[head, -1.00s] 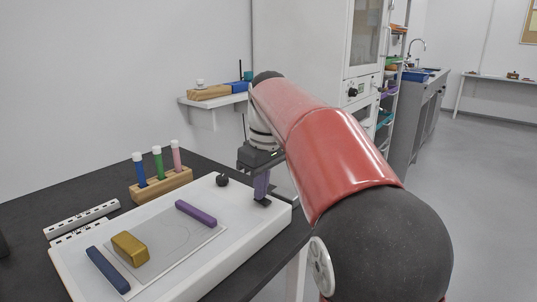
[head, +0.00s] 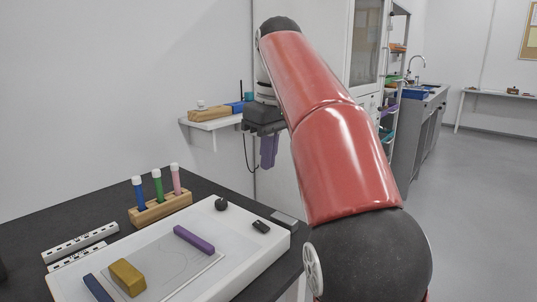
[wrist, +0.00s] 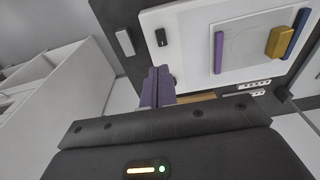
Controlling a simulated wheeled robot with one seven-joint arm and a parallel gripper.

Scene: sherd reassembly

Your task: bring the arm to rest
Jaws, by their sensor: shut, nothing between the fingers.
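My gripper (head: 268,152) is in the air beyond the far right corner of the white tray (head: 232,285), above tray height. Its purple fingers are together with nothing between them; they also show in the wrist view (wrist: 157,88). On the tray lie a purple bar (head: 194,240), an ochre block (head: 127,277) and a dark blue bar (head: 97,288), around a pale sheet with faint curved outlines. A small dark piece (head: 261,226) lies near the tray's right end, with a round black knob (head: 221,203) at the back edge.
A wooden rack (head: 160,207) with blue, green and pink capped tubes stands behind the tray. White marked strips (head: 80,243) lie at left. A wall shelf (head: 212,123) holds a wooden block and blue items behind the gripper. A tall white cabinet (head: 308,70) stands close behind the arm.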

